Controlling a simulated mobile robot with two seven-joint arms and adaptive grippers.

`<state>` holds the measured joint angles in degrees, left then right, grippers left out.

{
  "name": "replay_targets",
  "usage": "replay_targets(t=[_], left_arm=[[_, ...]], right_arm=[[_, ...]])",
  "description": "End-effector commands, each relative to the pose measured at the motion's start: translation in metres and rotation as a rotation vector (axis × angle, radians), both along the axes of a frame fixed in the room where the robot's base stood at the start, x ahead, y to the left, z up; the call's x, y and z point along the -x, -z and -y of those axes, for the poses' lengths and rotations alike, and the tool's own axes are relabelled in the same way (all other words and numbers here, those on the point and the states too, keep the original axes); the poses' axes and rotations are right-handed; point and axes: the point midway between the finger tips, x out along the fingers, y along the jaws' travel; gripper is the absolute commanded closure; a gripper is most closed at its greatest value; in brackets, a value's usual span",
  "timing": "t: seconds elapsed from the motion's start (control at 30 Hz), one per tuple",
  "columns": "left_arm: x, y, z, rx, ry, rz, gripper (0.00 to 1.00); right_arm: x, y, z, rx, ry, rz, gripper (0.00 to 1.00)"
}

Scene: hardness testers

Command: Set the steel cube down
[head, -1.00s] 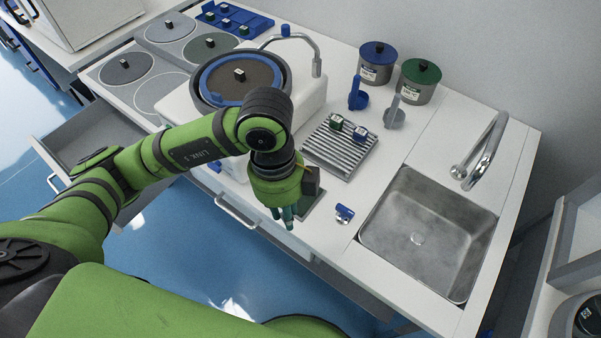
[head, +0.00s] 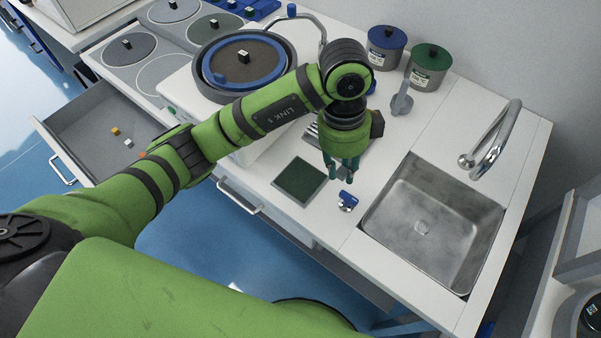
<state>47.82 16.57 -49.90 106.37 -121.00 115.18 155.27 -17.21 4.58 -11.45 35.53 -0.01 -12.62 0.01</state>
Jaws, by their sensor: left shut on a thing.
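My left gripper (head: 344,173) points down over the worktop, between the dark green mat (head: 301,181) and the sink. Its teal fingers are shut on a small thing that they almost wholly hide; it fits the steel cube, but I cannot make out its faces. I cannot tell whether it touches the worktop. The fingertips are just above a small blue-and-silver object (head: 347,201) in the picture. The ribbed rack (head: 312,130) behind the gripper is mostly hidden by my arm. My right gripper is not in view.
The steel sink (head: 435,225) with its tap (head: 491,140) lies to the right. Blue (head: 386,48) and green (head: 428,68) lidded pots stand behind. A round grinding disc (head: 270,68) is at the back left. An open drawer (head: 85,125) juts out at left.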

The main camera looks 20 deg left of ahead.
Motion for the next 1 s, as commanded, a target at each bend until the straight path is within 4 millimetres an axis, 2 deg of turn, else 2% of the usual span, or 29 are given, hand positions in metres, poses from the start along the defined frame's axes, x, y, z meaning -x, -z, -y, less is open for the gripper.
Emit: replay_targets(t=[0.03,0.2,0.4,0.57,0.8,1.0], left_arm=[[-0.002,0.009,-0.013,-0.002,-0.007,-0.007,1.0],[-0.011,0.032,-0.052,-0.002,-0.006,-0.006,1.0],[-0.021,0.05,-0.084,-0.002,-0.002,-0.002,1.0],[-0.023,0.058,-0.091,0.0,0.0,-0.002,1.0],[-0.023,0.09,-0.091,0.0,-0.001,-0.002,1.0],[-0.023,0.096,-0.091,0.0,0.001,0.001,1.0]], right_arm=[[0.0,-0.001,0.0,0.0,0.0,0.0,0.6],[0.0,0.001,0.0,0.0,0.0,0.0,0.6],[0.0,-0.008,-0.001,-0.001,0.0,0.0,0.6],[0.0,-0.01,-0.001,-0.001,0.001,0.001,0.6],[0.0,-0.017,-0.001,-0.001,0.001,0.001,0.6],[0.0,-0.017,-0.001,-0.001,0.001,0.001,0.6]])
